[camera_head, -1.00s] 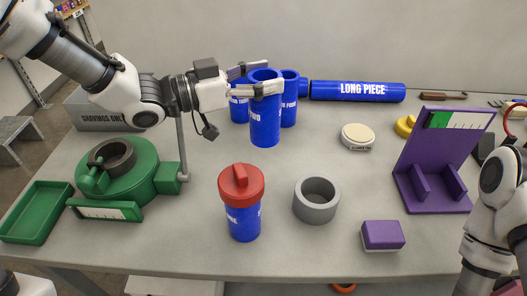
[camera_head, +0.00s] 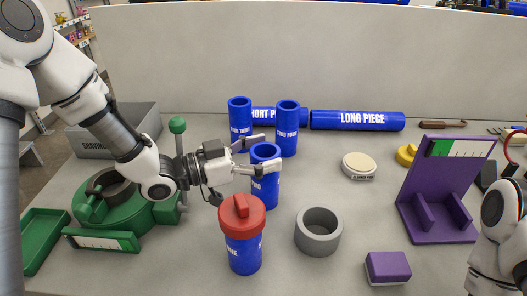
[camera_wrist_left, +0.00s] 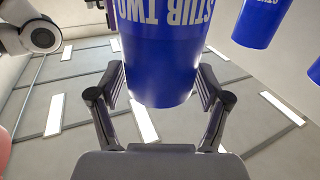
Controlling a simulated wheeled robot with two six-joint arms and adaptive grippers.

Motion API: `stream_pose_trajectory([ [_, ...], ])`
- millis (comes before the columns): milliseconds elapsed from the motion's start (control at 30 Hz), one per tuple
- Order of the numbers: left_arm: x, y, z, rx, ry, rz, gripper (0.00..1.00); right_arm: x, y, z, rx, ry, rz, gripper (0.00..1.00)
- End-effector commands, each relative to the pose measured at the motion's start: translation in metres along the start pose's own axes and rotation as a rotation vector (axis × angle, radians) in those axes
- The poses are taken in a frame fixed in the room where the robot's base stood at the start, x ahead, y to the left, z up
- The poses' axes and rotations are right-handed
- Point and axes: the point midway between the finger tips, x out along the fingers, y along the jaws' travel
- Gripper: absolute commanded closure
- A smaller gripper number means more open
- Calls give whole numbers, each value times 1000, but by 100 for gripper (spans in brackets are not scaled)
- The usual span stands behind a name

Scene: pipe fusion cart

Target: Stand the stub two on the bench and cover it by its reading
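Stub two (camera_head: 265,186) is a blue open-topped tube. It stands upright between the fingers of my left gripper (camera_head: 256,156), which look closed against its sides; I cannot tell whether its base touches the bench. In the left wrist view the label of stub two (camera_wrist_left: 165,50) shows upside down between the finger pads. A red lid (camera_head: 241,214) covers a blue stub (camera_head: 243,256) whose label ends in "NE". A grey ring (camera_head: 318,232) and a purple block (camera_head: 388,266) lie to the right. The right gripper's fingers are not in clear view.
Two blue stubs (camera_head: 240,125) (camera_head: 287,130) stand behind, before a short piece (camera_head: 278,113) and long piece (camera_head: 357,121). A green clamp (camera_head: 112,208) with a scale is left, a green tray (camera_head: 45,238) beside it. A purple stand (camera_head: 437,190) with a scale is right.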

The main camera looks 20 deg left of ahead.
Motion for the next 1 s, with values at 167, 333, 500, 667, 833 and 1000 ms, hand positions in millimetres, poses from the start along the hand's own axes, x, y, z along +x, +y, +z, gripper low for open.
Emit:
stream_pose_trajectory([
  [167,0,0,0,0,0,0,12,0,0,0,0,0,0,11],
  [333,0,0,-3,0,0,0,12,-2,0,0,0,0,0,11],
  [500,-13,-2,-5,-5,4,-5,12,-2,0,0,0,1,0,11],
  [667,-39,-2,-6,-6,8,-6,12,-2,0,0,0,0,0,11],
  [833,-63,-2,-7,-5,6,-5,12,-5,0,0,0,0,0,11],
  [1000,-74,0,-5,-1,3,-1,12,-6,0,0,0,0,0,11],
])
